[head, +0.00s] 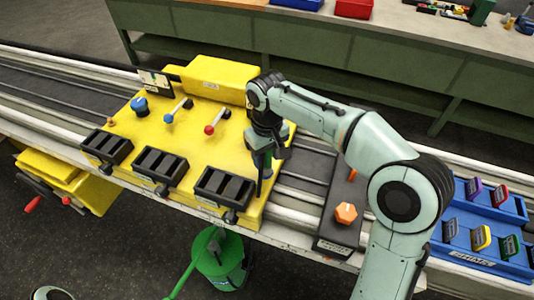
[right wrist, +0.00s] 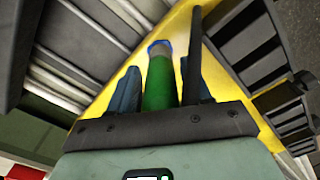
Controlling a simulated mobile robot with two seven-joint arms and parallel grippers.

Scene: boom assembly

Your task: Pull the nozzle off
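The yellow fixture plate (head: 150,135) sits on the rail bench. My right gripper (head: 262,168) points down at its right edge. In the right wrist view a green cylinder (right wrist: 160,82), apparently the nozzle, stands between the fingers of the right gripper (right wrist: 160,85). It ends in a grey section and a blue ring (right wrist: 160,45). One finger lies on each side of it. I cannot tell whether they press on it. In the head view the gripper mostly hides the cylinder. My left gripper is not in view.
Three black bins (head: 224,188) line the plate's front edge. Levers with a blue ball (head: 169,118) and a red ball (head: 209,130) stand behind them, before a yellow box (head: 215,78). A dark box with an orange knob (head: 346,213) and a blue tray (head: 465,245) lie to the right.

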